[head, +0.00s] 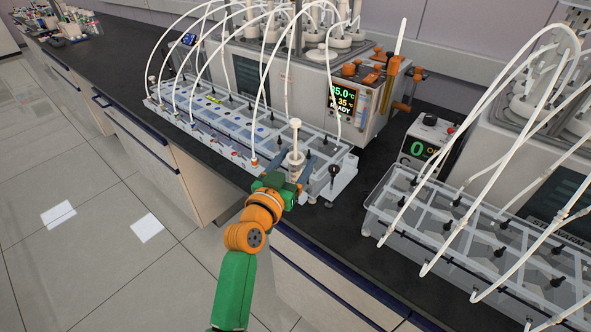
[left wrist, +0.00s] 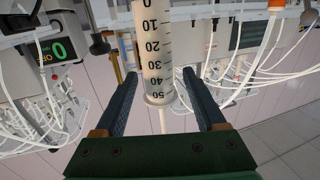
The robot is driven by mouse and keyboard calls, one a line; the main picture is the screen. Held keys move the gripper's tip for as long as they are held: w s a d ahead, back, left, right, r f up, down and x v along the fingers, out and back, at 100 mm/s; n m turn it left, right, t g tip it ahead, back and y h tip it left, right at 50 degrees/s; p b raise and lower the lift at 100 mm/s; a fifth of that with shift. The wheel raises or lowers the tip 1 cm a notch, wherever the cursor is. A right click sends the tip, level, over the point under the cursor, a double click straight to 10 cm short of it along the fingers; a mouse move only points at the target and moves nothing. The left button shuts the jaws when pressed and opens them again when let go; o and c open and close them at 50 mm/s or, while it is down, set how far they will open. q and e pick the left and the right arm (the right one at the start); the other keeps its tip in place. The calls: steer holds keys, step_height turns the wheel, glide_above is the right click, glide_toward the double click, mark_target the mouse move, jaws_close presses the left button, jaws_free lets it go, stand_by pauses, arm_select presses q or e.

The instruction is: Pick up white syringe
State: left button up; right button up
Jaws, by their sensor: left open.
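The white syringe (head: 296,147) stands upright at the near right end of the clear rack (head: 345,168), its plunger pointing up. In the left wrist view the syringe (left wrist: 153,45) shows a graduated barrel with black numbers and a flange at the 50 end. My left gripper (head: 291,166) is at the syringe with its dark blue fingers open. In the left wrist view the fingers of my left gripper (left wrist: 159,78) lie on either side of the barrel, with a visible gap on each side. My right gripper is not in view.
A reactor unit with a lit display (head: 343,98) stands behind the rack. White tubes (head: 286,80) arch over the rack close to the syringe. A second clear rack (head: 440,225) and a control box (head: 425,140) stand to the right. The dark counter (head: 130,75) is clear along its front left.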

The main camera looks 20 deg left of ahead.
arm_select(q)
steer(key=shift+s, duration=0.1)
steer(key=shift+c, duration=0.2)
jaws_close()
step_height(320, 180, up, 3)
steer(key=shift+f, duration=0.15)
steer(key=s+a+r+p, duration=0.5)
steer(key=s+a+r, duration=0.3)
steer(key=s+r, duration=0.2)
steer(key=shift+s+a+r+p, duration=0.25)
steer(key=shift+s+p, duration=0.15)
steer(key=shift+s, duration=0.2)
